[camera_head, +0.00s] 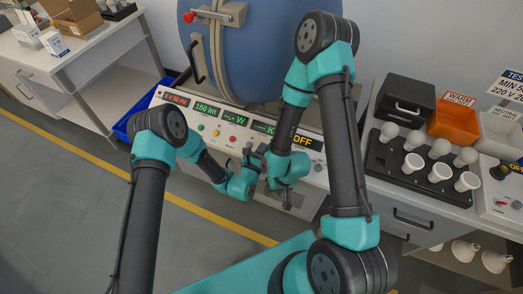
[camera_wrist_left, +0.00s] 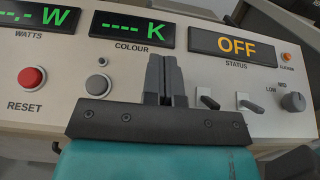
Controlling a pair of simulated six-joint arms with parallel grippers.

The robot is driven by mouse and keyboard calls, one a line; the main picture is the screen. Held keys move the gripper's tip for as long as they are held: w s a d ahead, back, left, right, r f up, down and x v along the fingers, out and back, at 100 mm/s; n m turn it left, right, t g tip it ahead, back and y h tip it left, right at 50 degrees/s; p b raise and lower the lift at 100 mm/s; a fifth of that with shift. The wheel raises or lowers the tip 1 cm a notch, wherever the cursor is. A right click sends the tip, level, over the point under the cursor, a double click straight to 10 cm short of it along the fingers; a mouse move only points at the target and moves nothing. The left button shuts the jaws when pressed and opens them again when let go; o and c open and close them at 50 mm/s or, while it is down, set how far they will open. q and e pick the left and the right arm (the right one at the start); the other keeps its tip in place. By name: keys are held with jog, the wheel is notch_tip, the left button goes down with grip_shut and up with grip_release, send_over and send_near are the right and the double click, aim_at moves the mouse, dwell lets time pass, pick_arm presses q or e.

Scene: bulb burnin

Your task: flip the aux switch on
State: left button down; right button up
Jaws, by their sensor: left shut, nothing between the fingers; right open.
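In the left wrist view a row of toggle switches is on the cream control panel (camera_wrist_left: 60,100). No label on the switches is readable, so I cannot tell which is aux. My left gripper is shut and empty in front of the panel; its fingers hide the panel behind them. In the head view my left gripper (camera_head: 249,158) is at the panel, close beside my right gripper (camera_head: 283,190), which is open and lower.
The panel holds a red reset button (camera_wrist_left: 32,78), a rotary knob (camera_wrist_left: 293,102) and a status display (camera_wrist_left: 237,46) reading OFF. A bulb tray (camera_head: 385,165), a black box (camera_head: 405,100) and an orange bin (camera_head: 455,123) stand on the right counter.

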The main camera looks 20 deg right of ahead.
pick_arm(q)
jog(key=shift+w+r, duration=0.1)
dwell(0.5)
jog(key=shift+r, duration=0.1)
jog(key=shift+r, duration=0.2)
jog(key=s+a+r, duration=0.4)
jog(key=a+r, duration=0.1)
jog(key=r, duration=0.1)
jog(key=shift+s+r, duration=0.3)
jog(key=shift+r, duration=0.1)
